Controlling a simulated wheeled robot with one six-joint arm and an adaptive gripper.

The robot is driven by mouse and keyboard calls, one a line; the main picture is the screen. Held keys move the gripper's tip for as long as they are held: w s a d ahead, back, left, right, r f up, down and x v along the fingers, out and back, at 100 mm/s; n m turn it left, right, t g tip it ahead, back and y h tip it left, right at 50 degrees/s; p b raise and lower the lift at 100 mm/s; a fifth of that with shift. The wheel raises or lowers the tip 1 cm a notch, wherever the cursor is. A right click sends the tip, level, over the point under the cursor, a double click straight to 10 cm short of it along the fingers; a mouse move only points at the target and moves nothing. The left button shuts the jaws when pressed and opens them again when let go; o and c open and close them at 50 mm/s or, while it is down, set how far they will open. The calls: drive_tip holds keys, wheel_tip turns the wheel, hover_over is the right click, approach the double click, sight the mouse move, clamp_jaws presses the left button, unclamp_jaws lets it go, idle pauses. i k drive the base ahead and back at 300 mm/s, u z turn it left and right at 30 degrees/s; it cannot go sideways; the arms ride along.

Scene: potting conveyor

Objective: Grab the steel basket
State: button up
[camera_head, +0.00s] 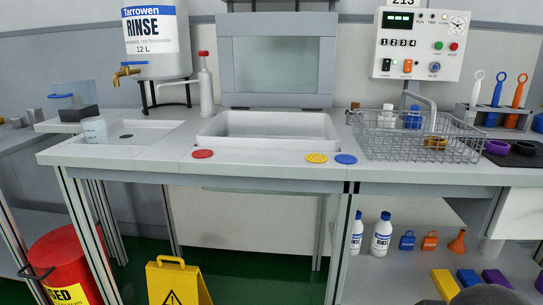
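The steel basket (402,147) is a wire-mesh basket on the right part of the bench, below the control panel. It stands upright, and a grey curved handle (428,102) rises above it. My gripper is not in view. A dark rounded shape at the bottom right edge is too cropped to identify.
A white sink tray (268,138) is left of the basket, with red (202,154), yellow (316,158) and blue discs (346,159) along the front edge. A rack of coloured tools (492,118) stands close on the right. A yellow floor sign (176,284) and red bin (68,268) stand below.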

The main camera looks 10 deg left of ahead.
sight(433, 117)
drive_tip(key=k, duration=0.5)
drive_tip(key=u, duration=1.7)
drive_tip(key=i, duration=1.3)
drive_tip(key=z, duration=2.8)
